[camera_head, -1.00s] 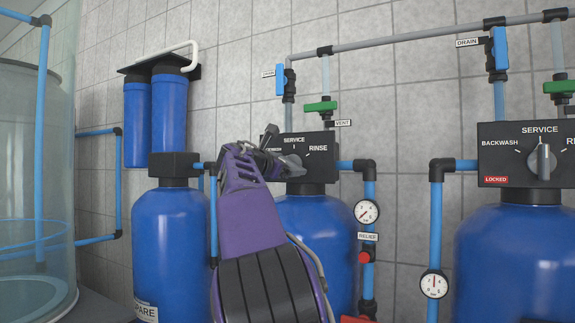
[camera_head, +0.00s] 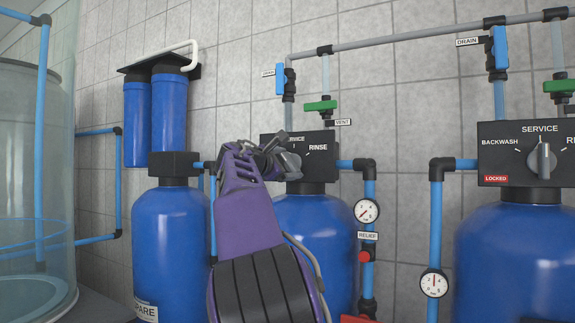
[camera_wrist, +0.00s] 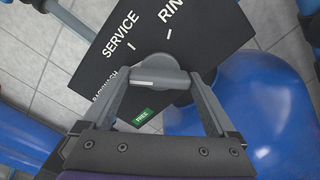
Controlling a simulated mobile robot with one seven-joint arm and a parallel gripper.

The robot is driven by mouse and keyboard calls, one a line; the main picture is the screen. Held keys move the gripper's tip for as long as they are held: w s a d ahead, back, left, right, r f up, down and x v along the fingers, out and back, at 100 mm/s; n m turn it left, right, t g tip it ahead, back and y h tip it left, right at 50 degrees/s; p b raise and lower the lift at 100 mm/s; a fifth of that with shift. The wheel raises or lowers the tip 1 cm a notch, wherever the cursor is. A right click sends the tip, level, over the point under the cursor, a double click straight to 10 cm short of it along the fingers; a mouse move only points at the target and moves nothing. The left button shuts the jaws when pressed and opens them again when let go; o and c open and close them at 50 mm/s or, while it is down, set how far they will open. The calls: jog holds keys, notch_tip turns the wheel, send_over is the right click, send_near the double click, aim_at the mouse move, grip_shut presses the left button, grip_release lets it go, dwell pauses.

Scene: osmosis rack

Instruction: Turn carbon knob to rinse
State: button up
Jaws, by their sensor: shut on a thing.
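The carbon knob (camera_wrist: 160,76) is a grey bar knob on a black control head (camera_wrist: 205,40) marked BACKWASH, SERVICE and RINSE. In the wrist view its white line lies at the left end, on the BACKWASH side. My gripper (camera_wrist: 160,88) is shut on the knob, one finger at each end of the bar. In the head view my purple gripper (camera_head: 272,158) is in front of the left part of the black head (camera_head: 322,146). It hides BACKWASH and part of SERVICE; RINSE shows clear. The head sits on a blue tank (camera_head: 325,235).
A second black head (camera_head: 500,165) with a knob and a red LOCKED tag stands at right. A blue pipe with a gauge (camera_head: 366,210) runs just right of the carbon tank. A green vent valve (camera_head: 320,106) is above the head. A spare tank (camera_head: 170,240) stands at left.

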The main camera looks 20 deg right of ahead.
jog(key=m, duration=0.4)
jog(key=shift+f+m+b, duration=0.1)
jog(key=shift+m+b, duration=0.2)
jog(key=shift+m, duration=0.1)
jog(key=m+b, duration=0.1)
jog(key=m, duration=0.8)
jog(key=shift+m+b, duration=0.35)
jog(key=shift+m, duration=0.05)
jog(key=m, duration=0.4)
jog(key=shift+m+b, duration=0.3)
jog(key=shift+m, duration=0.1)
jog(key=o, duration=1)
